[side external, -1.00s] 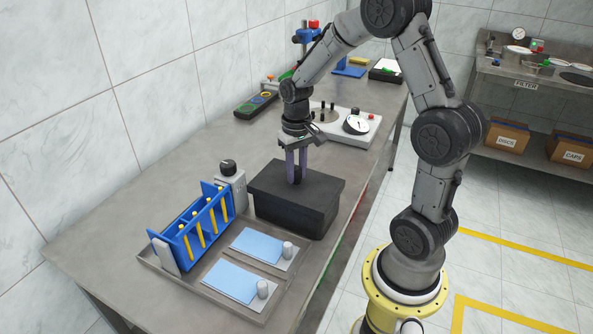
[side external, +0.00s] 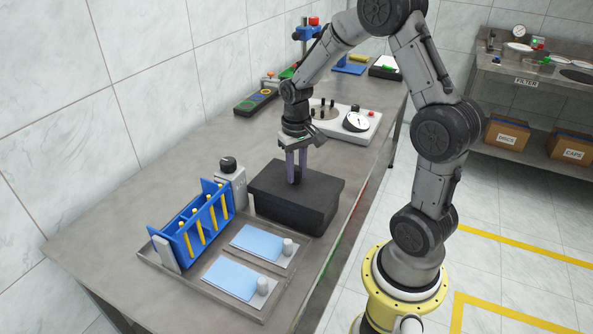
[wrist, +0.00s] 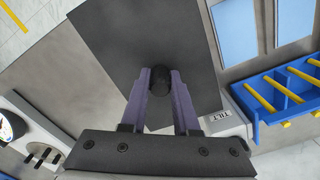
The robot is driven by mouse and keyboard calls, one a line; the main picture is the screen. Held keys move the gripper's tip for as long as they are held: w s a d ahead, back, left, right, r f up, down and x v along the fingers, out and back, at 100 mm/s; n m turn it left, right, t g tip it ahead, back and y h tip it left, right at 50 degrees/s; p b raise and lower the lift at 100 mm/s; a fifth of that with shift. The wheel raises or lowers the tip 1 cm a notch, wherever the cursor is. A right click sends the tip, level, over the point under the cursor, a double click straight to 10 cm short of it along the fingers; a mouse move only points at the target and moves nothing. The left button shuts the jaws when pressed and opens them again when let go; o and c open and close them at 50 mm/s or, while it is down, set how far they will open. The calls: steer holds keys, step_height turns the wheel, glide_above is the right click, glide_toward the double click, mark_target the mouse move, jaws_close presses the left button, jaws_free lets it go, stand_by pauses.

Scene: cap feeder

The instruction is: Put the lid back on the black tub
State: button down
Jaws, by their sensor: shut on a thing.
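The black tub (side external: 290,212) stands on the steel bench, right of the blue rack. Its dark lid (side external: 320,186) lies flat over the top of the tub; I cannot tell whether it is fully seated. In the wrist view the lid (wrist: 150,35) is a dark panel with a round black knob (wrist: 160,80) between my fingers. My gripper (side external: 296,180) points straight down over the middle of the lid. Its purple fingers are shut on the knob, which also shows in the wrist view between the fingertips (wrist: 160,85).
A grey tray (side external: 180,279) with light blue pads (side external: 233,277) lies in front of the tub. A white device with a dial (side external: 355,121) is behind.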

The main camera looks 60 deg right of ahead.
steer(key=shift+c, duration=0.5)
jaws_free()
steer(key=shift+r, duration=3.8)
jaws_close()
